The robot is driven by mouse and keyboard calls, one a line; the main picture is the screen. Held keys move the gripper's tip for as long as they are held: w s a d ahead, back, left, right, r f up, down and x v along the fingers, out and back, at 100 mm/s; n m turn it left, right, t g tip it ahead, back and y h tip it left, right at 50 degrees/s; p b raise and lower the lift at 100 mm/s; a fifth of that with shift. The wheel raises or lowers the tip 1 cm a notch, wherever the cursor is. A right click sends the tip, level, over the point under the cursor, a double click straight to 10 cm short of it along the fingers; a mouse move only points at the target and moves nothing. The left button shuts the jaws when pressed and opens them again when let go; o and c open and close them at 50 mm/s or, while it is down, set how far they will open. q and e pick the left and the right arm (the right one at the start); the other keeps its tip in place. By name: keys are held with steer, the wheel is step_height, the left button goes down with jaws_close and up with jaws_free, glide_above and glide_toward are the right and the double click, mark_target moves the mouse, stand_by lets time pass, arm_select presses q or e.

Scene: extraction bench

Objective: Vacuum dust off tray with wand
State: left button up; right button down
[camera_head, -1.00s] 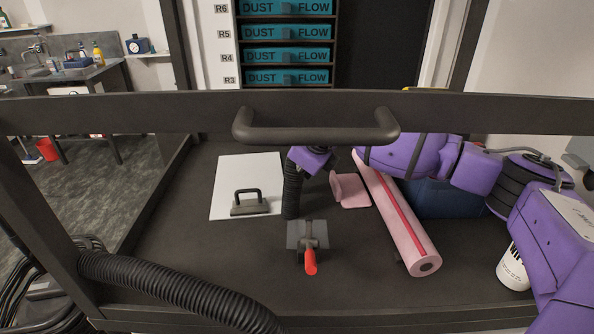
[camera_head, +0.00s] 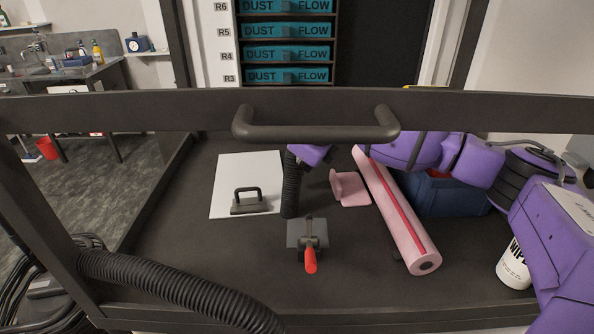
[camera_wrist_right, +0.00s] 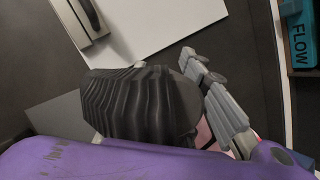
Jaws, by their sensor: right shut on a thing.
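A black ribbed hose (camera_head: 291,186), apparently the wand's, stands nearly upright on the dark bench beside a flat white panel (camera_head: 230,178), which may be the tray. The hose fills the middle of the right wrist view (camera_wrist_right: 140,100). My right gripper (camera_wrist_right: 205,92) is shut on it; grey finger pads show at the hose's right side. In the head view the purple wrist is partly behind the front bar, and the fingers are hidden. The wand's nozzle is not clearly seen. No dust can be made out. My left gripper is not in view.
A grey handled block (camera_head: 250,206) sits on the panel's front edge. A red-handled clamp (camera_head: 310,258), pink holder (camera_head: 350,190), long pink roll (camera_head: 400,215), blue box (camera_head: 445,198) and white canister (camera_head: 513,267) occupy the bench. A frame bar (camera_head: 480,112) with a handle crosses in front.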

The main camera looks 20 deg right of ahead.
steer(key=shift+r, duration=4.25)
